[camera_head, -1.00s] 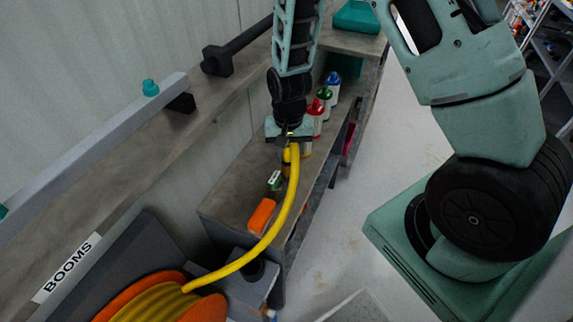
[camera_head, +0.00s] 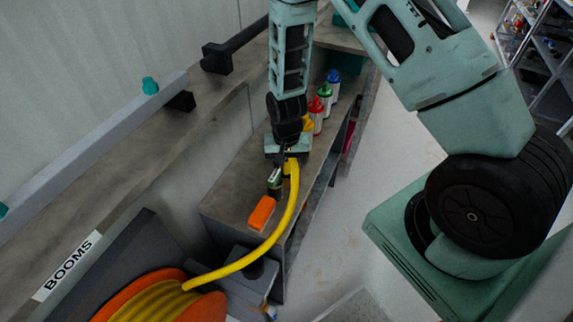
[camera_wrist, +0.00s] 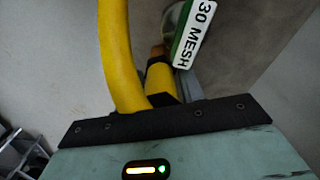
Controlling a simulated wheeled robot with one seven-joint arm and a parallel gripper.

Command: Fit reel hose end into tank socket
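The yellow hose (camera_head: 283,224) runs from the orange-flanged reel (camera_head: 205,309) at the bottom left up to my gripper (camera_head: 285,162) in an arc. My gripper appears shut on the hose end above the grey bench shelf; its fingertips are largely hidden. In the wrist view the hose (camera_wrist: 116,50) passes up from the gripper's black edge, with a second short yellow piece (camera_wrist: 159,78) beside it. A green and white "30 MESH" label (camera_wrist: 195,32) is just beyond. I cannot identify the tank socket for certain.
An orange block (camera_head: 262,213) lies on the shelf (camera_head: 228,196) near the gripper. Red (camera_head: 316,115), green (camera_head: 325,92) and blue-capped (camera_head: 333,78) bottles stand behind. A grey block with a dark round part (camera_head: 254,267) is beside the reel.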

